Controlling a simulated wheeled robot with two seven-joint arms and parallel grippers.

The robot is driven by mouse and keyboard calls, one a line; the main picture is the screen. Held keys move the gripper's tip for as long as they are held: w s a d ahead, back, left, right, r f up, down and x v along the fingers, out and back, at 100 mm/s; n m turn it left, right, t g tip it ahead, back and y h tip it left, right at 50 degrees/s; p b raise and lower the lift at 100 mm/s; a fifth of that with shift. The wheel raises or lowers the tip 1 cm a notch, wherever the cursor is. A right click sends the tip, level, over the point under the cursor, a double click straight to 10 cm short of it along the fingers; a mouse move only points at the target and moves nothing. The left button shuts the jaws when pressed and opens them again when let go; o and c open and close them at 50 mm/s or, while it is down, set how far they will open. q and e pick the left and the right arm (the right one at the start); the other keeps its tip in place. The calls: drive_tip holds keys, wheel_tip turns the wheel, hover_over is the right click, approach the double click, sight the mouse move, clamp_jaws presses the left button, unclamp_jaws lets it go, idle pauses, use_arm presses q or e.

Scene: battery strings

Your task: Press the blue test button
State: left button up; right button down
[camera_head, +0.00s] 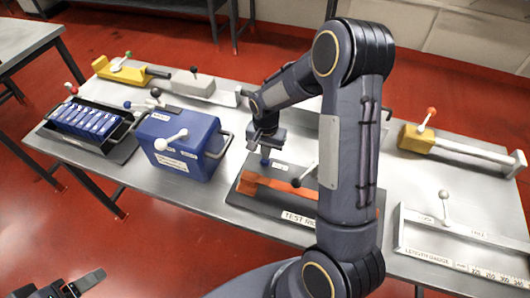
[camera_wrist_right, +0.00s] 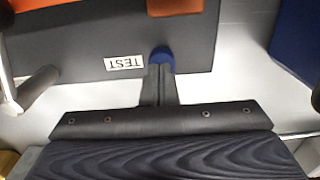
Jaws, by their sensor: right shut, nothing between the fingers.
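The blue test button (camera_wrist_right: 161,54) shows as a small round blue cap at the edge of the dark test rig plate, beside a white TEST label (camera_wrist_right: 124,63). In the head view the button (camera_head: 265,162) is a small blue spot just under my right gripper (camera_head: 265,150). My right gripper (camera_wrist_right: 160,75) is shut and empty. Its fingertips overlap the button's near edge in the wrist view; I cannot tell whether they touch it. My left gripper (camera_head: 82,284) is partly in view at the bottom left, away from the table; its opening is unclear.
The test rig (camera_head: 240,203) carries an orange bar (camera_head: 265,184) and a lever beside the button. A blue battery box (camera_head: 180,150) stands left of it. A tray of blue cells (camera_head: 88,121) is farther left. A length gauge (camera_head: 460,250) lies at right.

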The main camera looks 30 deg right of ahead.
wheel_tip(320, 180, up, 6)
drive_tip(key=p, duration=0.3)
drive_tip(key=shift+a+f, duration=0.1)
drive_tip(key=shift+f, duration=0.15)
use_arm(q)
drive_tip(key=shift+a+r+p, duration=0.15)
drive_tip(key=shift+a+r, duration=0.1)
drive_tip(key=shift+r, duration=0.55)
drive_tip(key=shift+a+r+p, duration=0.2)
drive_tip(key=shift+r, duration=0.6)
drive_tip(key=shift+a+r+p, duration=0.15)
drive_tip(key=shift+a+r, duration=0.1)
drive_tip(key=shift+r, duration=0.55)
use_arm(e)
drive_tip(key=shift+r, duration=0.6)
